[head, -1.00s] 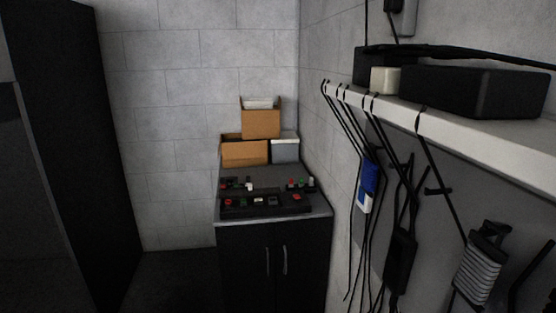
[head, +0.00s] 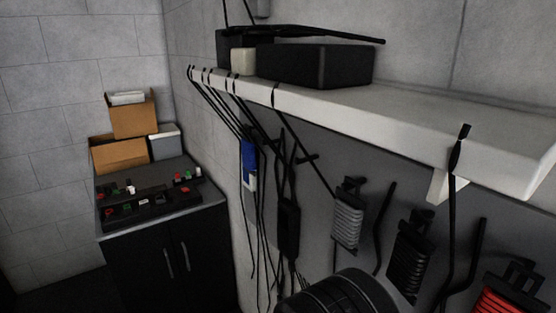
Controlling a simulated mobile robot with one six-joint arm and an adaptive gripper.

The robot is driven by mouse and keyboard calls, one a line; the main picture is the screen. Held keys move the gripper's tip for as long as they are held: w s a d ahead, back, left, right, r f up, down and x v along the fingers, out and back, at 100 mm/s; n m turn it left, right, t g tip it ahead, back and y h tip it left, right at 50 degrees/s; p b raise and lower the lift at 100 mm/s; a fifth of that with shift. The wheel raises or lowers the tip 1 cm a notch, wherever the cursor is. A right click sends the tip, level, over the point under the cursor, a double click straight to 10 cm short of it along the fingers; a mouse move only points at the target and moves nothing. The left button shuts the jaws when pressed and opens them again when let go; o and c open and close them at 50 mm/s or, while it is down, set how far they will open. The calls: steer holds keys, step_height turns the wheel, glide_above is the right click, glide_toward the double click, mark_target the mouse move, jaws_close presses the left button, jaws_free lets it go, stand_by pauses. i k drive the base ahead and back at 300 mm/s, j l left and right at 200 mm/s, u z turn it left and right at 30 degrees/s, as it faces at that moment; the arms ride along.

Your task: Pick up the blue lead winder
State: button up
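No winder wound in blue is clear in the head view. Several lead winders hang on the grey wall panel below the shelf: one with pale grey windings (head: 347,220), one all dark (head: 410,258), and one with red windings (head: 505,304), cut off by the lower right edge. A small blue-and-white item (head: 249,164) hangs among the black cables further left; I cannot tell whether it is a winder. My gripper is not in view. A dark rounded part at the bottom centre, probably my arm, covers some of the panel.
A white shelf (head: 420,125) juts out above the winders, carrying a black box (head: 315,65) and a cream block (head: 243,61). Black cables (head: 263,215) hang from its edge. A dark cabinet (head: 165,265) with a control panel and cardboard boxes (head: 133,115) stands at left.

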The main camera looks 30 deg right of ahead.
mark_target(248, 148)
steer(key=i+j+z, duration=0.1)
steer(key=i+z, duration=0.25)
steer(key=i, duration=0.15)
steer(key=i+j+z, duration=0.7)
steer(key=i, duration=0.2)
